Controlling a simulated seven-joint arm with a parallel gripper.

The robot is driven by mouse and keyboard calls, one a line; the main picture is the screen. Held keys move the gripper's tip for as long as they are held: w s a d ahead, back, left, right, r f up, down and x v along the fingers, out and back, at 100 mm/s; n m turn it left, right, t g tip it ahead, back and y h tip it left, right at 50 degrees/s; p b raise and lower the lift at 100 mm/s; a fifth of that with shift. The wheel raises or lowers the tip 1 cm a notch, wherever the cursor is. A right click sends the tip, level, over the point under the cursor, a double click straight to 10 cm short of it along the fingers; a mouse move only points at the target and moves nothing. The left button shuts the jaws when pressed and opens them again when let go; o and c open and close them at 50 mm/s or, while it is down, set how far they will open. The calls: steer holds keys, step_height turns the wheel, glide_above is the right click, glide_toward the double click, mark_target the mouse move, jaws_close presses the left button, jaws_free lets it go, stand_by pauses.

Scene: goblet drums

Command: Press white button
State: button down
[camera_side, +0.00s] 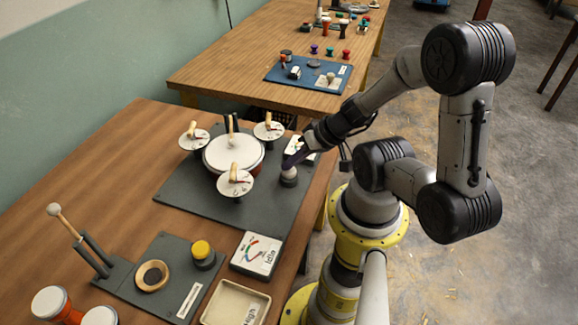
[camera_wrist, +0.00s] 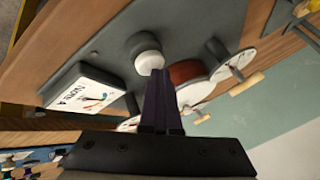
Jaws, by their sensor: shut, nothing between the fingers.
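The white button (camera_side: 289,173) sits on a round dark base at the right edge of the dark drum board. In the wrist view the white button (camera_wrist: 147,62) is just beyond my fingertips. My gripper (camera_side: 287,165) is shut and empty, pointing down at the button from the right, with its dark purple fingers together. In the wrist view the tips of my gripper (camera_wrist: 158,73) overlap the button's lower edge. I cannot tell whether they touch it. The button's top is partly hidden by my fingers in the side view.
A white-headed drum (camera_side: 233,153) with small discs and mallets around it stands left of the button. A display box reading "Note A" (camera_wrist: 86,90) is beside the button. Nearer are a yellow button (camera_side: 201,249), an "Idle" box (camera_side: 257,254) and a tray (camera_side: 235,303).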

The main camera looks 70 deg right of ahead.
mark_target(292, 172)
steer(key=shift+f, duration=0.2)
stand_by(0.4)
steer(key=shift+r, duration=1.4)
steer(key=shift+r, duration=2.55)
